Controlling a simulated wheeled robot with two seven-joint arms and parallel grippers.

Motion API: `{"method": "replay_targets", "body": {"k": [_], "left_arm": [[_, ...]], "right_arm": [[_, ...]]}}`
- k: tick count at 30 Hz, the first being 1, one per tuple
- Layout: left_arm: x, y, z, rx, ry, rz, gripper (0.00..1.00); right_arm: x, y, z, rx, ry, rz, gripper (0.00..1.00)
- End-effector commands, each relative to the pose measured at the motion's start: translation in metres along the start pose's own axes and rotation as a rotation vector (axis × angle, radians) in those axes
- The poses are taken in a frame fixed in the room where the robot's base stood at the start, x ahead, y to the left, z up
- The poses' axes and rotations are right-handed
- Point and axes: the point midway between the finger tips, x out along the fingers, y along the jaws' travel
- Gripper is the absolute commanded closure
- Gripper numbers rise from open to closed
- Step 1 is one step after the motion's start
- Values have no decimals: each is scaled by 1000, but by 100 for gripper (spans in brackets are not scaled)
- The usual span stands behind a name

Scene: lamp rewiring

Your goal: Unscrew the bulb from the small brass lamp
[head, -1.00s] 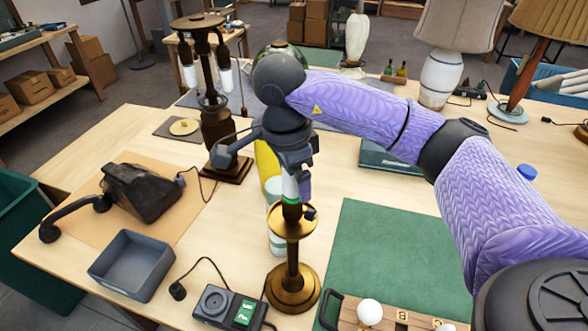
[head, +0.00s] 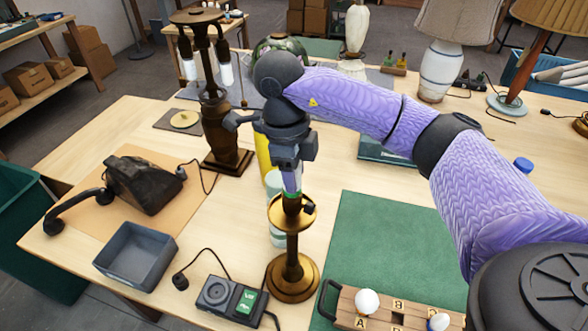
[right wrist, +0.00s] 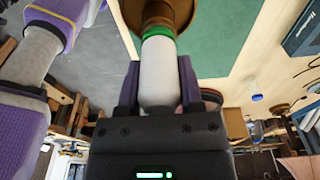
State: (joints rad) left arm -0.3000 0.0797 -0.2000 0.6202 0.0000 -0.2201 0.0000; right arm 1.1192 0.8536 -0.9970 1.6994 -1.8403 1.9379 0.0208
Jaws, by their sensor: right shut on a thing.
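The small brass lamp (head: 292,270) stands upright on the table, left of the green mat. My right gripper (head: 292,180) points down over the lamp's top and is shut on the bulb. In the right wrist view the white bulb (right wrist: 158,75) sits between the fingers of the right gripper (right wrist: 158,88), with a green collar (right wrist: 158,32) at its base against the brass holder (right wrist: 160,10). In the head view the fingers hide most of the bulb. I cannot tell whether its thread is still engaged. My left gripper is not in view.
A tall dark lamp (head: 222,125) stands close behind on the left. A grey tray (head: 135,257), an old telephone (head: 145,185) and a tester box (head: 230,298) lie to the left and front. A wooden bulb rack (head: 385,312) is at the front right. The green mat (head: 385,240) is mostly clear.

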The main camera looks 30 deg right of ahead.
Motion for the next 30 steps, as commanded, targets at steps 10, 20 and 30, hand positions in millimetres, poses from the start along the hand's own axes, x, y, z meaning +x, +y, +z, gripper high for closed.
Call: {"method": "replay_targets", "body": {"k": [10,20,30], "left_arm": [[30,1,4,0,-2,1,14],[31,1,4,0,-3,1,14],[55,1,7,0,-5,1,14]], "right_arm": [[2,-3,1,-628,-2,-81,100],[0,-2,1,-728,-2,-91,100],[-1,-4,3,-1390,-1,-171,100]]}}
